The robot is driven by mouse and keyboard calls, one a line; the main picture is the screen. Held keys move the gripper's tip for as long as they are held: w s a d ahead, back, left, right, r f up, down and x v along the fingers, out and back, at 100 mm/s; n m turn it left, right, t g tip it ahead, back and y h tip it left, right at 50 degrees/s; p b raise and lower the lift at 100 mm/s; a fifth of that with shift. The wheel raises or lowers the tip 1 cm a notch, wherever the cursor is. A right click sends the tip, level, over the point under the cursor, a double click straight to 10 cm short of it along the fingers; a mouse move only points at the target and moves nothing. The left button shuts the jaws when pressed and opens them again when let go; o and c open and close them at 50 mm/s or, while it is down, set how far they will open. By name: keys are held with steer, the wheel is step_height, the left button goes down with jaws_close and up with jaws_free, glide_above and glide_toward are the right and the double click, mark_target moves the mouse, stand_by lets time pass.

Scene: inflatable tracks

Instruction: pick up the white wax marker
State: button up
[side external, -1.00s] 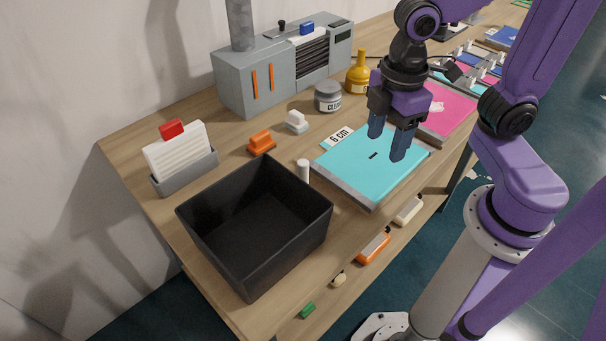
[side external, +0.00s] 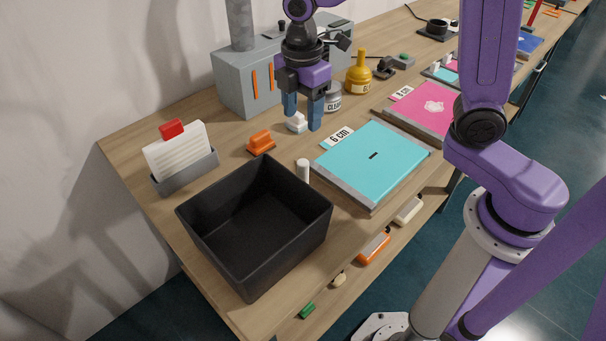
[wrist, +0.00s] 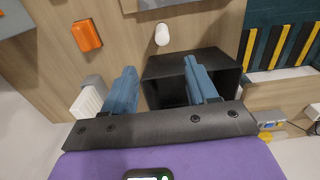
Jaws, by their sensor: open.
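The white wax marker (side external: 303,170), a small white cylinder, stands upright on the wooden table beside the black bin's back right corner. In the wrist view the white marker (wrist: 162,35) shows near the top, ahead of and apart from the fingers. My gripper (side external: 303,120) is open with blue fingers pointing down, farther back on the table than the marker. A small white block (side external: 295,123) shows by the fingers in the side view; I cannot tell the height gap. In the wrist view my gripper (wrist: 161,78) has nothing between its fingers.
The open black bin (side external: 188,222) is at the front. An orange block (side external: 261,142) sits behind it, and a card holder (side external: 187,172) stands at left. A teal board (side external: 378,160) lies right of the marker. A grey machine (side external: 235,85) and bottles stand behind.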

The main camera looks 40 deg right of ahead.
mark_target(303, 161)
step_height(303, 161, down, 11)
steer(key=shift+s+f, duration=0.1)
steer(key=shift+s+a+f, duration=0.1)
steer(key=shift+s+f, duration=0.05)
steer(key=shift+f, duration=2.35)
jaws_close()
